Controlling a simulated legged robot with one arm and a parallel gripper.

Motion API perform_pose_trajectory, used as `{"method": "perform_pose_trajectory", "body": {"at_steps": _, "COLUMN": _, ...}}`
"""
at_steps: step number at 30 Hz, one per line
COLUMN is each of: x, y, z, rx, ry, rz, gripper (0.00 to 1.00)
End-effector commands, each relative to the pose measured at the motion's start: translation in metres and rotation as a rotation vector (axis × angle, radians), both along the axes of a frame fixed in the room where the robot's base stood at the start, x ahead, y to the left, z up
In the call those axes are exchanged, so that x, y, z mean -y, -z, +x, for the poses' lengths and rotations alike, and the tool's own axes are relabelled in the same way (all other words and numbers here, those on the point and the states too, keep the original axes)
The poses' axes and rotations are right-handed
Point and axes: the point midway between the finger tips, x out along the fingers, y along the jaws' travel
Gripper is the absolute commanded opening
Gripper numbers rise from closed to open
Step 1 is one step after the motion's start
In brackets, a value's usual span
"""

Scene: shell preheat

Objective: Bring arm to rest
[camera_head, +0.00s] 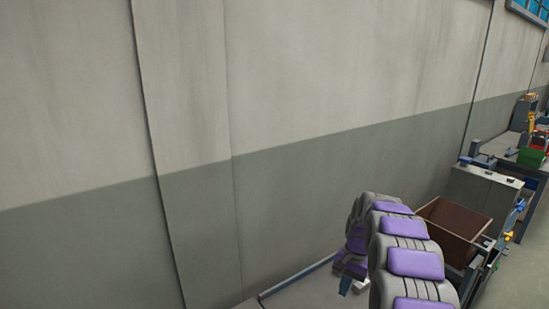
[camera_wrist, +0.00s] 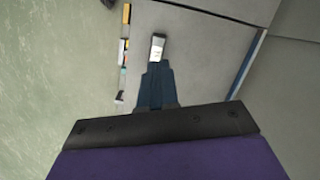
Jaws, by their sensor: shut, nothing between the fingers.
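My gripper (camera_wrist: 157,48) is at the upper middle of the wrist view. Its dark blue fingers lie together with no gap, ending in a pale tip, and hold nothing. Below the fingers is a light grey surface; I cannot tell how far it is. In the head view my grey arm with purple pads rises at the lower right and bends over. A small blue part of my gripper (camera_head: 345,286) shows left of the arm, low over the grey surface; the arm hides much of the rest.
A brown open box (camera_head: 452,230) stands just right of my arm. Beyond it are a grey cabinet (camera_head: 480,190) and a bench with a green bin (camera_head: 531,156). A wall (camera_head: 300,190) fills the left. Several small coloured items (camera_wrist: 125,45) line the surface's edge; greenish floor lies beyond.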

Motion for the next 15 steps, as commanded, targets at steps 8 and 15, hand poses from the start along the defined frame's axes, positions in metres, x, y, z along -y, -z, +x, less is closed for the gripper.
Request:
{"method": "perform_pose_trajectory", "body": {"at_steps": 8, "x": -0.029, "y": -0.061, "z": -0.069, "rx": 0.007, "ry": -0.128, "rz": -0.003, "gripper": 0.00}}
{"method": "perform_pose_trajectory", "body": {"at_steps": 15, "x": -0.048, "y": -0.097, "z": -0.137, "rx": 0.013, "ry": -0.234, "rz": -0.011, "gripper": 0.00}}
